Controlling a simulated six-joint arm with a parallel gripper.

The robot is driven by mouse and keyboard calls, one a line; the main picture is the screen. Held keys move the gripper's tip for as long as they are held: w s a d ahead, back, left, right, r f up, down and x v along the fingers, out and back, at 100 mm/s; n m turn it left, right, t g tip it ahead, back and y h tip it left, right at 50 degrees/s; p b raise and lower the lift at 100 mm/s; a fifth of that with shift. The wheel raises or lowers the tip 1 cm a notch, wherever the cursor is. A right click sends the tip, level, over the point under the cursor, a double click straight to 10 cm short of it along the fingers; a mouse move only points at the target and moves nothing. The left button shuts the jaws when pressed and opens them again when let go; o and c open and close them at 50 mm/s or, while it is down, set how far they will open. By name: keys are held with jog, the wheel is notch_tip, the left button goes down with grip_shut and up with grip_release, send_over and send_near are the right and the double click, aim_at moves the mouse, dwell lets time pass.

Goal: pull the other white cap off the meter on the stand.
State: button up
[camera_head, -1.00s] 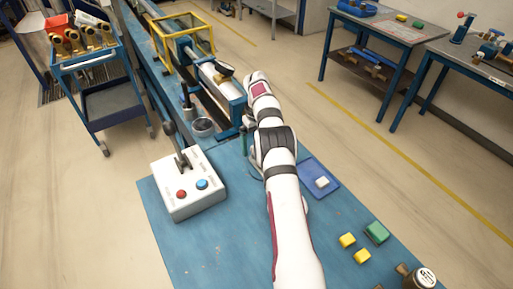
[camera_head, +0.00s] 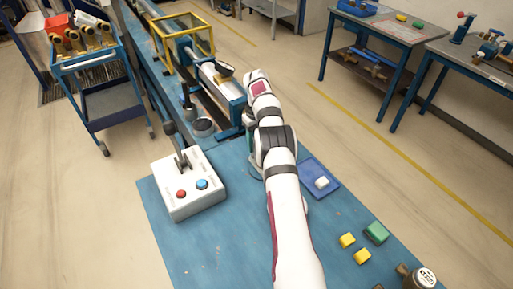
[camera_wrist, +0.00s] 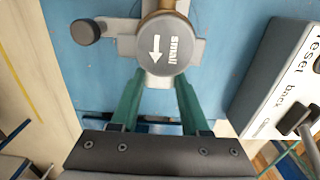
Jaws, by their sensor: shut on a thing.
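In the wrist view the meter (camera_wrist: 163,45) shows a round grey lid with an arrow and the word "small". It sits on a grey stand (camera_wrist: 112,27). My gripper (camera_wrist: 158,82) has its two green fingers on either side of a small whitish piece, the white cap (camera_wrist: 157,81), at the meter's near edge. The fingers are shut on it. I cannot tell whether the cap is still seated on the meter. In the head view my arm hides the meter on the stand and most of the gripper. Another white cap (camera_head: 322,182) lies in the blue tray (camera_head: 308,167).
A white control box (camera_head: 190,190) with red and blue buttons and a lever stands left of my arm; it also shows in the wrist view (camera_wrist: 290,85). Yellow blocks (camera_head: 347,240), a green block (camera_head: 376,233) and another meter (camera_head: 424,277) lie at the right. The front-left bench is clear.

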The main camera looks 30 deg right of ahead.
jog(key=shift+r, duration=3.75)
